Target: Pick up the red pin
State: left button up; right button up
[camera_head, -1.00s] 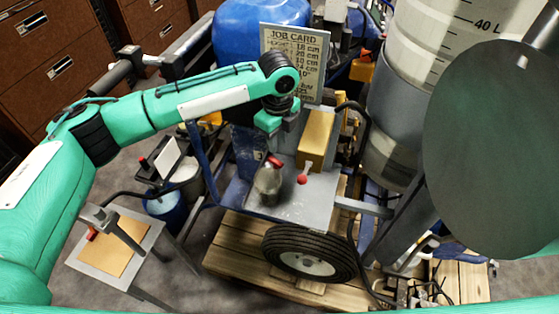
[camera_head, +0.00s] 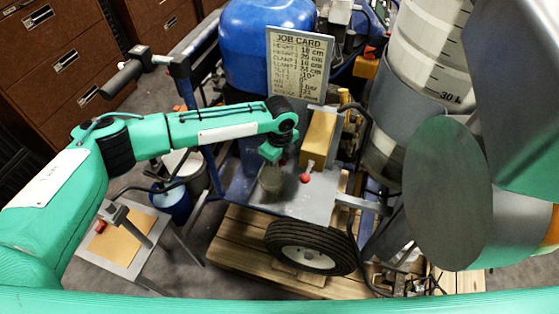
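My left gripper (camera_head: 271,155) points down over the grey plate of the cart, directly above a dull grey cup-like piece (camera_head: 271,180). A small bit of red (camera_head: 283,162) shows beside the gripper's fingers; this may be the red pin, mostly hidden by the gripper. I cannot tell whether the fingers are open or touch it. A red ball knob (camera_head: 305,178) stands on a short lever just right of it. Another small red piece (camera_head: 100,226) sits on the side stand at the left. My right gripper is not in view.
A yellow-tan block (camera_head: 318,139) and the job card (camera_head: 299,66) stand close behind the gripper. A blue tank (camera_head: 262,45) is further back. A black tyre (camera_head: 311,247) is in front. The side stand (camera_head: 112,259) is at the lower left.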

pick_arm(q)
grip_shut()
